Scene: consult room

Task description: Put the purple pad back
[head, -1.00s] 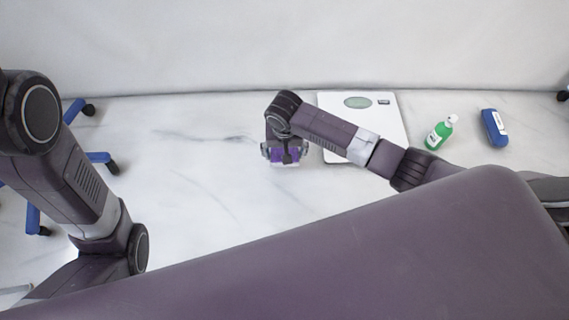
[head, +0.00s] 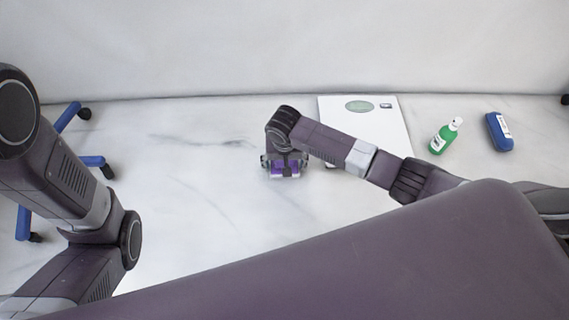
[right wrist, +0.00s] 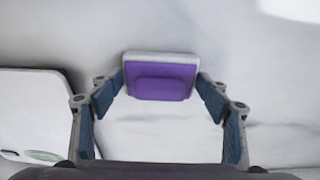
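The purple pad (right wrist: 163,82) is a purple block with a raised middle on a white backing. In the right wrist view it sits between the fingertips of my right gripper (right wrist: 162,92), its two sides touching them. In the head view the pad (head: 285,168) shows just below my right gripper (head: 285,162), left of the white scale. Its height above the pale surface is hard to tell. My left arm is at the left of the head view, but its gripper is out of view.
A white scale (head: 345,115) lies behind my right arm; it also shows in the right wrist view (right wrist: 30,105). A green bottle (head: 446,136) and a blue case (head: 499,131) are further right. Blue wheeled legs (head: 92,161) stand at the left. The marbled surface left of the pad is clear.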

